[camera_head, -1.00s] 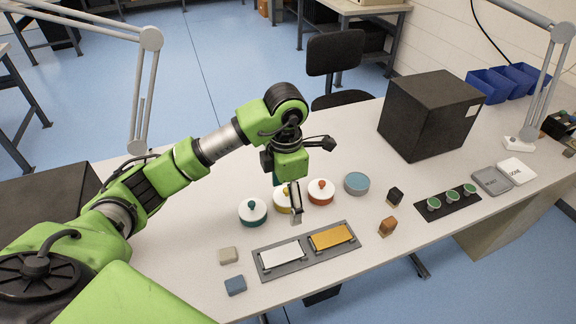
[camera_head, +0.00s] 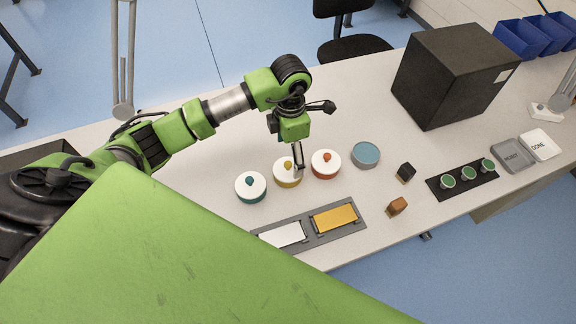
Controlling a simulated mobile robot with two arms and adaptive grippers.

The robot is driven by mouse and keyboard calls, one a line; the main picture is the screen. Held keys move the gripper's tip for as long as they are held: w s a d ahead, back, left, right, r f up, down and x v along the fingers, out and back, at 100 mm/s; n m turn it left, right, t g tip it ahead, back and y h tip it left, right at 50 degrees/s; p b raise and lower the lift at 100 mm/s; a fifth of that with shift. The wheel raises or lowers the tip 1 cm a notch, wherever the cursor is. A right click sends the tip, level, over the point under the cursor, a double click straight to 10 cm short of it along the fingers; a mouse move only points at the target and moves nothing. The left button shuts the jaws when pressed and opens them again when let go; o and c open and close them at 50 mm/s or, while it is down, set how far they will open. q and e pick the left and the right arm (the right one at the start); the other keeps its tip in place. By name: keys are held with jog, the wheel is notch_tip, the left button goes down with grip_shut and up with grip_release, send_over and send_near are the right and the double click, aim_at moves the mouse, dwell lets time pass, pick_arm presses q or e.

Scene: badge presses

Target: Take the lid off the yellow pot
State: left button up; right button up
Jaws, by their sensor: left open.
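The yellow pot (camera_head: 290,182) stands on the table between two other lidded pots. Its white lid (camera_head: 280,171) with a yellow knob (camera_head: 289,165) is on it. My left gripper (camera_head: 299,168) is open and points down at the yellow pot, in front of the right part of its lid. I cannot tell whether a finger touches the lid or knob. My right gripper is not in view.
A teal pot (camera_head: 251,187) stands left and an orange pot (camera_head: 326,164) close right. A blue-grey round dish (camera_head: 366,154) lies further right. A grey tray (camera_head: 308,233) with white and orange plates lies in front. A black box (camera_head: 450,75) stands back right.

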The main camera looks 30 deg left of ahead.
aim_at(288, 164)
pick_arm(q)
jog(key=shift+f, duration=0.25)
jog(key=shift+a+f+p, duration=0.1)
jog(key=shift+f+p, duration=0.3)
notch_tip(288, 164, down, 4)
jog(key=shift+s+a+r+p, duration=0.15)
jog(key=shift+r+p, duration=0.1)
jog(key=shift+p, duration=0.35)
jog(key=shift+f, duration=0.35)
jog(key=c, duration=2.1)
grip_shut()
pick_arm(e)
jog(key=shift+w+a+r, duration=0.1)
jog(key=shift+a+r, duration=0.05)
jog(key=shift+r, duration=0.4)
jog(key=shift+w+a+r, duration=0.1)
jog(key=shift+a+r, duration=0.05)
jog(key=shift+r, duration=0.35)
